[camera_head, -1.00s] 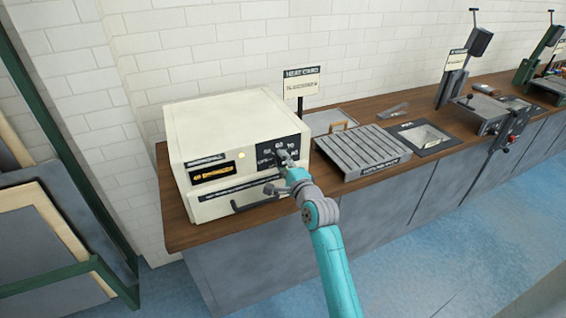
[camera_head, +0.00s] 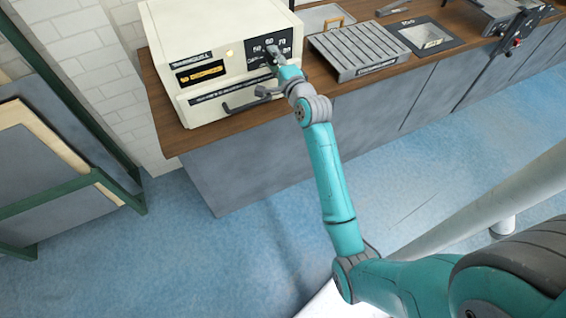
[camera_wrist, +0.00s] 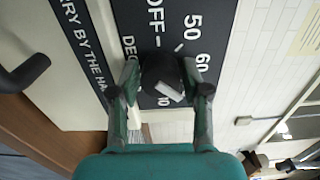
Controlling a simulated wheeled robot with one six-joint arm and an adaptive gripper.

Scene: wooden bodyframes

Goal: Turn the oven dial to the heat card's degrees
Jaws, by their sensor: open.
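The cream oven (camera_head: 220,55) stands on the wooden counter. Its black dial panel (camera_head: 288,42) is at the right of the front. In the wrist view the round dark dial (camera_wrist: 158,72) sits between the fingers of my gripper (camera_wrist: 162,80), which is open around it. I cannot tell if the fingers touch it. A pale mark on the dial (camera_wrist: 170,91) faces down and right. OFF, 50 and 60 are legible on the panel; lower numbers are partly hidden. In the head view my gripper (camera_head: 276,60) is at the panel. A pale card (camera_wrist: 309,34), perhaps the heat card, is cut off and unreadable.
The oven's door handle (camera_head: 246,104) juts out below the panel. A ribbed grey tray (camera_head: 360,48) lies on the counter to the right. A green rack with boards (camera_head: 45,170) stands at left. Blue floor in front is clear.

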